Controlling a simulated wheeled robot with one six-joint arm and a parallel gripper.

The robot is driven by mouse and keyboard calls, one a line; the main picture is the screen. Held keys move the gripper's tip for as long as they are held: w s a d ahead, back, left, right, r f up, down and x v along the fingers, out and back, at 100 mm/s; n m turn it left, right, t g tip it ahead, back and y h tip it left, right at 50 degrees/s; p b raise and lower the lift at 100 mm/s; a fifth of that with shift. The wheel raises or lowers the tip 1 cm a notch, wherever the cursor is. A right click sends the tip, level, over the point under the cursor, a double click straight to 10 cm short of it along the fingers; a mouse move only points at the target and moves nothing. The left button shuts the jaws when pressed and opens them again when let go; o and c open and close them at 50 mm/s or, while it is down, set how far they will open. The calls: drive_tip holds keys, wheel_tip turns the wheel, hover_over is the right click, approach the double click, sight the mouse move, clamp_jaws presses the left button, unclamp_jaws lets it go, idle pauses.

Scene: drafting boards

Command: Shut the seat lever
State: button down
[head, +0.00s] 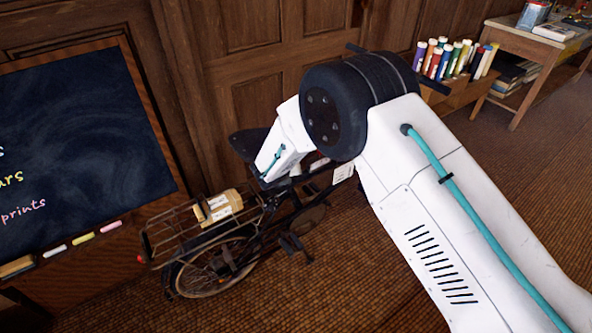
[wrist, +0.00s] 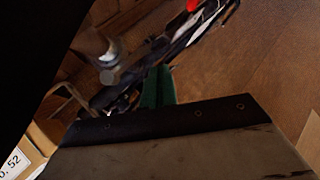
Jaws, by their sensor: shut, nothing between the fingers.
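A dark bicycle (head: 290,215) stands by the wooden wall in the head view, with its black seat (head: 247,143) partly behind my arm. The seat lever cannot be picked out in the head view. In the wrist view a blurred silvery metal part (wrist: 110,68), perhaps the seat clamp or lever, lies up and left of my gripper (wrist: 157,88). Its green fingers are together with nothing between them, close to the dark bicycle frame (wrist: 185,40). I cannot tell whether they touch it. The lever's position is unclear.
A rear rack (head: 170,232) carries a cardboard parcel (head: 219,206); a labelled parcel edge (wrist: 12,165) shows in the wrist view. A chalkboard (head: 80,140) stands left. Coloured tubes (head: 455,58) and a wooden table (head: 540,45) are at the back right. The front carpet is clear.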

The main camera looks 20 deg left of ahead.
drive_tip(key=shift+s+a+f, duration=0.2)
drive_tip(key=shift+s+a, duration=0.05)
drive_tip(key=shift+a, duration=0.35)
drive_tip(key=s+d+r, duration=0.3)
drive_tip(key=s+r, duration=0.3)
drive_tip(key=s, duration=0.4)
drive_tip(key=shift+s+r, duration=0.25)
drive_tip(key=shift+s, duration=0.05)
idle(0.4)
